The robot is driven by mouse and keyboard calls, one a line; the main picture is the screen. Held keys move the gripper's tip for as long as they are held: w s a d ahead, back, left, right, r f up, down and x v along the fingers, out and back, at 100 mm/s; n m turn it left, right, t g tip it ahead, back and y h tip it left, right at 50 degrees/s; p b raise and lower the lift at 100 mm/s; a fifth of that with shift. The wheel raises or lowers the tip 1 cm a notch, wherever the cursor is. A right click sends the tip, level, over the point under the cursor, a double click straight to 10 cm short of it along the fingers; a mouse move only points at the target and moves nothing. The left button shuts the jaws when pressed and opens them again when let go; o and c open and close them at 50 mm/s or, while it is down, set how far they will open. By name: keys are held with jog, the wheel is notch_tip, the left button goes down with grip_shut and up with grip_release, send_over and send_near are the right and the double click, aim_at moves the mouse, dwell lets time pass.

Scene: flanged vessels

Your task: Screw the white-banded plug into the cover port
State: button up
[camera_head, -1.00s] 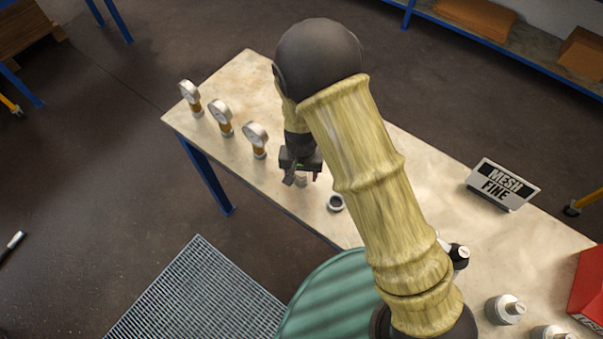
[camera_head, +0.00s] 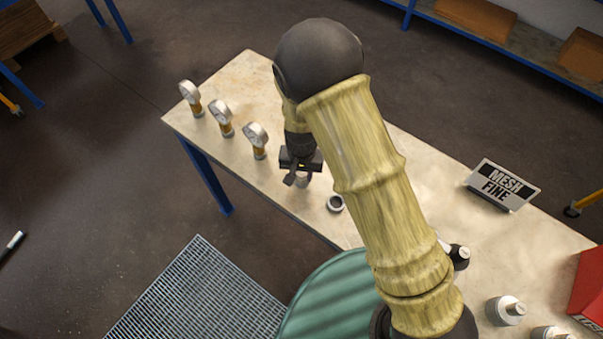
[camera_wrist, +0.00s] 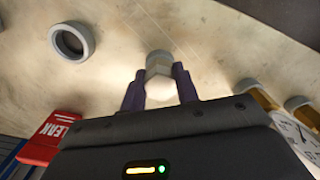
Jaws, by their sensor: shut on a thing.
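My gripper (camera_head: 301,179) is low over the left half of the bench, beyond a grey ring (camera_head: 335,203). In the wrist view its dark fingers (camera_wrist: 159,92) are shut on a small pale plug-like piece (camera_wrist: 158,72) with flat sides and a rounder grey end. I cannot make out a white band on it. Whether it touches the bench is unclear. The grey ring, with a dark round opening, also shows in the wrist view (camera_wrist: 72,41), apart from the held piece. I cannot identify a cover port for certain.
Several gauges, one of them here (camera_head: 255,138), stand left of my gripper on the bench (camera_head: 250,75). A green ribbed round vessel (camera_head: 330,295) stands at the front. A MESH FINE sign (camera_head: 502,186), metal cylinders (camera_head: 505,309) and a red box (camera_head: 590,285) are at right.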

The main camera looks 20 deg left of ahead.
aim_at(302, 173)
notch_tip(302, 173, up, 10)
jog(key=shift+b, duration=0.65)
